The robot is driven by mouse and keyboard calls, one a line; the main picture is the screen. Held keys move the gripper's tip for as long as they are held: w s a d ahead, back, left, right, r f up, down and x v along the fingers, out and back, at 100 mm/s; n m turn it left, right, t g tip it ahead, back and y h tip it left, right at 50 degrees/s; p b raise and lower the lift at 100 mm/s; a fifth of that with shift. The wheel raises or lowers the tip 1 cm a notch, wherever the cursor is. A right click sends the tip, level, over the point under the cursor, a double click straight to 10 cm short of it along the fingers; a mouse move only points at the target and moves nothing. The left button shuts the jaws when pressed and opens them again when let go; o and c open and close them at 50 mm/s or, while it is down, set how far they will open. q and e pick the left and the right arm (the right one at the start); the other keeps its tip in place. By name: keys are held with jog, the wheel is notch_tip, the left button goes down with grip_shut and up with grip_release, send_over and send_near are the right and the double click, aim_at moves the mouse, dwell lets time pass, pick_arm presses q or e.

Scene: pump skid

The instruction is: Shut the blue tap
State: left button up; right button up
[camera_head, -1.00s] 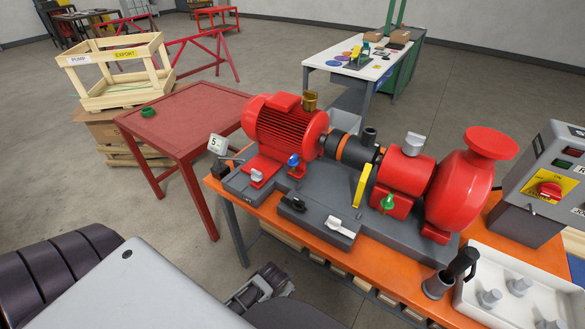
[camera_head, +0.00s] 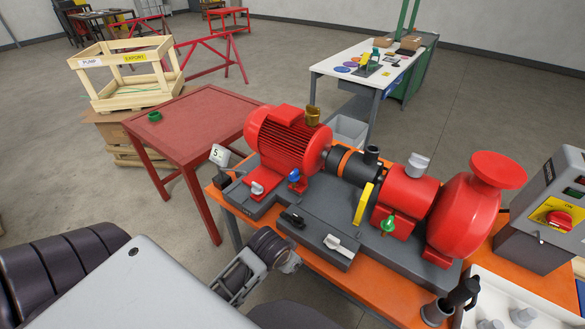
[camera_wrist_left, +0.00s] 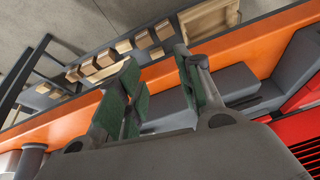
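The blue tap (camera_head: 293,175) is a small blue handle on a red valve body, at the front of the red motor on the pump skid (camera_head: 330,215). It looks clear of my gripper in the head view. My left wrist (camera_head: 265,258) is low in front of the skid, near the orange bench's front edge; its fingertips are not clear there. In the left wrist view my left gripper (camera_wrist_left: 157,62) is open, its green-padded fingers apart with nothing between them. The blue tap does not show in that view. My right gripper is out of view.
Around the blue tap are a pale handle (camera_head: 258,188), a black handle (camera_head: 292,219), a white handle (camera_head: 338,245) and a green tap (camera_head: 388,224). A yellow lever (camera_head: 363,204) stands up. A control box (camera_head: 545,215) is at the right. A red table (camera_head: 195,125) stands behind left.

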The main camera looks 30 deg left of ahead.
pick_arm(q)
jog(key=w+d+r+m+t, duration=0.1)
jog(key=w+r+m+t, duration=0.1)
jog(key=w+r+t, duration=0.7)
jog(key=w+d+r+m+t, duration=0.2)
jog(key=w+r+m+t, duration=0.15)
jog(key=w+r, duration=1.1)
jog(key=d+r+m+t+h, duration=0.2)
jog(key=d+r+m+h, duration=0.25)
jog(key=r+h, duration=0.2)
jog(key=d+r+m+t+h, duration=0.1)
jog(key=d+r+m+h, duration=0.35)
jog(key=r, duration=0.35)
jog(key=s+d+m+g+h, duration=0.5)
jog(key=d+m+g+h, duration=0.35)
jog(key=m+g, duration=0.65)
jog(key=a+f+m+g+y, duration=0.4)
jog(key=a+f+m+y, duration=0.4)
jog(key=a+f+y, duration=0.25)
jog(key=w+a+r+n+g+y, duration=0.1)
jog(key=a+y, duration=0.7)
jog(key=a, duration=1.3)
jog(key=shift+a+r+n+y, duration=0.3)
jog(key=shift+a+n+y, duration=0.1)
jog(key=shift+n, duration=0.45)
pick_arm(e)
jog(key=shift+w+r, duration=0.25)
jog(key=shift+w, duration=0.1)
